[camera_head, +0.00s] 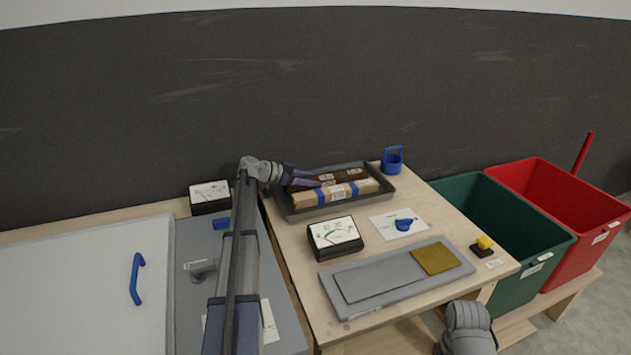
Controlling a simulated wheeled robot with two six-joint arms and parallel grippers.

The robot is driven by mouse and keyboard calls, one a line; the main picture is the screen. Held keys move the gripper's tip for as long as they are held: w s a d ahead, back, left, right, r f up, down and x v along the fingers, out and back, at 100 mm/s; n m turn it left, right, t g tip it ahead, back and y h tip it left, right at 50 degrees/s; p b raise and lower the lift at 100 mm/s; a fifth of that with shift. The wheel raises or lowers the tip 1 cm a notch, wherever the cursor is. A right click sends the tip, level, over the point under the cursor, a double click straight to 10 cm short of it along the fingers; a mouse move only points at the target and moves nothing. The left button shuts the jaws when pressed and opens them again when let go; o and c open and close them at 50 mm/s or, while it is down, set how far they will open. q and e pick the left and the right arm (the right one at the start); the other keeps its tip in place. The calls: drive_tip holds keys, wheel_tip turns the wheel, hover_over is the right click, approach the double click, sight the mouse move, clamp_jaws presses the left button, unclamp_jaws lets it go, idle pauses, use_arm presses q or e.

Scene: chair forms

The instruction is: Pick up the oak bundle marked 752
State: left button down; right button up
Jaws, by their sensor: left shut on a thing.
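A dark brown bundle (348,175) with small pale labels lies at the back of a dark grey tray (378,202). A lighter tan wooden bundle (307,199) with blue bands and a pale label lies in front of it in the same tray. The label marks are too small to read for sure. My left gripper (321,176) reaches in from the tray's left side, its purple fingers on either side of the dark brown bundle, shut on it. The lower finger lies between the two bundles. Of my right arm only a grey part shows at the bottom; its fingers are hidden.
Green (512,222) and red (566,205) bins stand right. A grey board (385,290) lies in front.

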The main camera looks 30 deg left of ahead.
use_arm(q)
wheel_tip(320, 180, up, 10)
drive_tip(key=p, duration=0.9)
drive_tip(key=shift+s+a+f, duration=0.1)
